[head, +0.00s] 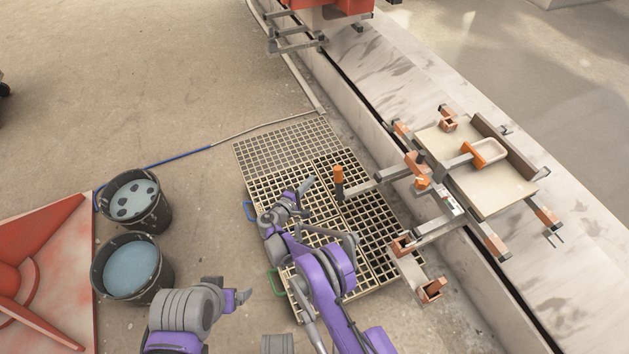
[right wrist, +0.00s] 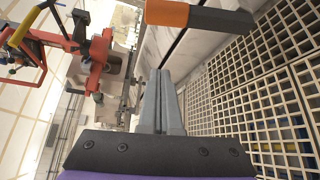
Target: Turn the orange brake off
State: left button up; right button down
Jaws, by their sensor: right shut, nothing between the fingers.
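A lever with an orange grip and dark lower part (head: 338,176), which looks like the orange brake, stands upright over the floor grating beside the rail. In the right wrist view its orange grip (right wrist: 166,14) lies across the top edge, beyond the fingertips. My right gripper (head: 308,184) is just left of the lever in the head view, apart from it. Its fingers (right wrist: 160,72) are together with nothing between them. My left gripper (head: 243,296) is low in the head view, far from the lever; its finger gap is unclear.
A cart frame with a pale board (head: 440,146) and orange clamps stands on the right, over the concrete rail. Two dark buckets (head: 166,212) (head: 97,284) of bluish liquid stand on the left, near a red tray (head: 72,235). Red machinery (right wrist: 82,62) shows in the right wrist view.

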aim_at(335, 176)
jog(key=b+x, duration=0.1)
jog(key=x, duration=0.7)
jog(key=shift+s+d+r, duration=0.2)
jog(key=shift+s+d, duration=0.45)
jog(key=shift+s, duration=0.1)
jog(key=shift+s+d+r, duration=0.2)
jog(key=shift+s+d, duration=0.45)
jog(key=shift+s, duration=0.1)
jog(key=shift+s, duration=0.1)
jog(key=shift+s+d+r+b, duration=0.2)
jog(key=shift+s+d+b, duration=0.1)
jog(key=shift+s, duration=0.4)
jog(key=shift+s+d+r+b, duration=0.2)
jog(key=shift+s+d, duration=0.1)
jog(key=shift+s, duration=0.4)
jog(key=p+v, duration=0.1)
jog(key=v, duration=0.9)
jog(key=shift+s+a, duration=0.3)
